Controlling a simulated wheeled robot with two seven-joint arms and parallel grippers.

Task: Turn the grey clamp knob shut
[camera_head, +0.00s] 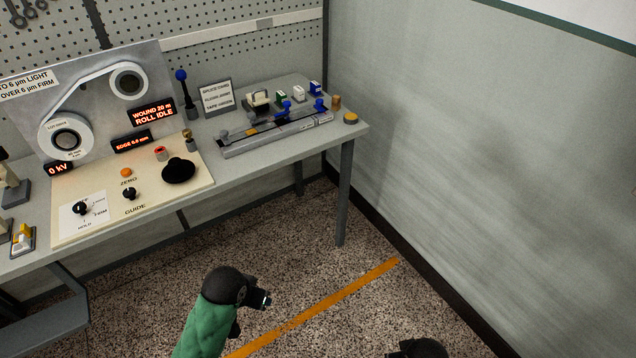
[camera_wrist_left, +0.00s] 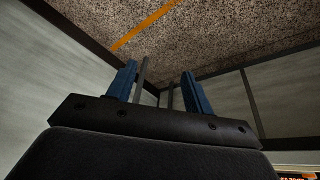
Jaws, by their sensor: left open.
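A long grey splice block (camera_head: 275,136) lies on the bench near its right end. A grey knob (camera_head: 224,134) sits at the block's left end, with another grey knob near the block's back edge. Blue knobs (camera_head: 286,106) stand further right along the block. I cannot tell from here how far the grey knob is turned. My left gripper (camera_head: 264,300) hangs over the floor in front of the bench, well away from the block. In the left wrist view its blue-padded fingers (camera_wrist_left: 158,90) are apart with nothing between them. A dark part of my right arm shows at the bottom edge.
The winding panel (camera_head: 100,90) and a control plate (camera_head: 60,235) with knobs and a black dome stand left of the block. A blue-topped lever (camera_head: 181,76) and a small sign (camera_head: 216,97) stand behind it. The floor before the bench is clear; a wall is right.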

